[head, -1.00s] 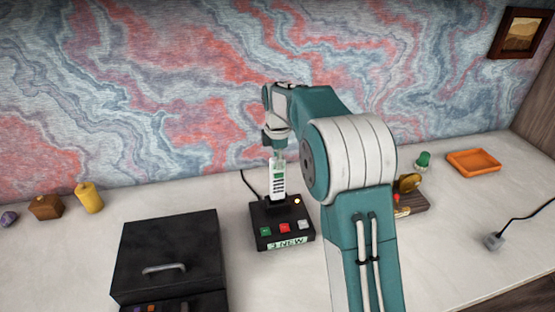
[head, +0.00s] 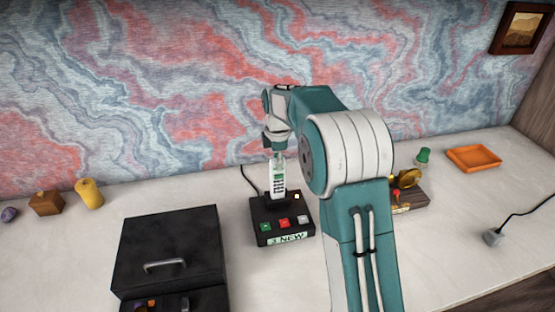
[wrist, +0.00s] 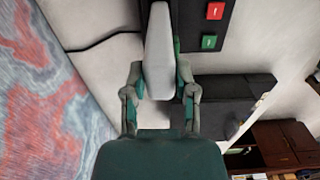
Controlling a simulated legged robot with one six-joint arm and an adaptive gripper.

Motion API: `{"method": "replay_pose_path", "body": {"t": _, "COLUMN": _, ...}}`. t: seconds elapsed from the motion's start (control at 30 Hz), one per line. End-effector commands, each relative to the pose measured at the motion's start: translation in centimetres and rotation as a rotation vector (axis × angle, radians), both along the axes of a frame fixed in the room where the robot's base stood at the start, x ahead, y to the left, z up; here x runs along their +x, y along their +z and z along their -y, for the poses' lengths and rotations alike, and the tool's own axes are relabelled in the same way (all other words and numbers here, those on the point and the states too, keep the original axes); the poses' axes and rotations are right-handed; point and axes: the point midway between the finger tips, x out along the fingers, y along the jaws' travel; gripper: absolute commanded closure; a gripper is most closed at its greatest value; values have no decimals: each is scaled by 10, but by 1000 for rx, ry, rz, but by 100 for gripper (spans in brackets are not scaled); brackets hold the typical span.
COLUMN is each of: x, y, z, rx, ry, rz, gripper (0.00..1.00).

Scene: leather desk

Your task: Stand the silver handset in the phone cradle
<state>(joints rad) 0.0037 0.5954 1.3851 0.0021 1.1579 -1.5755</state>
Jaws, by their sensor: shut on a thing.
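The silver handset (head: 278,181) is upright, its green screen and dark keys showing in the head view. Its lower end meets the top of the black phone cradle (head: 264,229); I cannot tell whether it rests fully in the slot. The cradle has green, red and pale buttons and a display reading "3 NEW". My gripper (head: 278,156) is shut on the handset's upper part from above. In the wrist view, the handset (wrist: 159,50) lies between my two fingers, and the cradle (wrist: 190,30) is beyond it, partly hidden.
A black box with a handle (head: 165,265) stands left of the cradle. An orange tray (head: 474,157) and grey plug (head: 493,237) are at right. My arm hides part of the desk.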

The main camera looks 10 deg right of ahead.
Motion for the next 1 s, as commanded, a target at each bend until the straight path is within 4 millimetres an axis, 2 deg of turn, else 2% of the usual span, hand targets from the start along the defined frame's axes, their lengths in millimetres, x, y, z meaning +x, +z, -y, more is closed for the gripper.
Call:
{"method": "replay_pose_path", "body": {"t": 0.77, "x": 0, "y": -16, "z": 0, "rx": 0, "ry": 0, "rz": 0, "gripper": 100}}
{"method": "replay_pose_path", "body": {"t": 0.8, "x": 0, "y": -17, "z": 0, "rx": 0, "ry": 0, "rz": 0, "gripper": 59}}
{"method": "replay_pose_path", "body": {"t": 0.87, "x": 0, "y": -17, "z": 0, "rx": 0, "ry": 0, "rz": 0, "gripper": 33}}
{"method": "replay_pose_path", "body": {"t": 0.9, "x": 0, "y": -17, "z": 0, "rx": 0, "ry": 0, "rz": 0, "gripper": 24}}
{"method": "replay_pose_path", "body": {"t": 1.0, "x": 0, "y": -17, "z": 0, "rx": 0, "ry": 0, "rz": 0, "gripper": 24}}
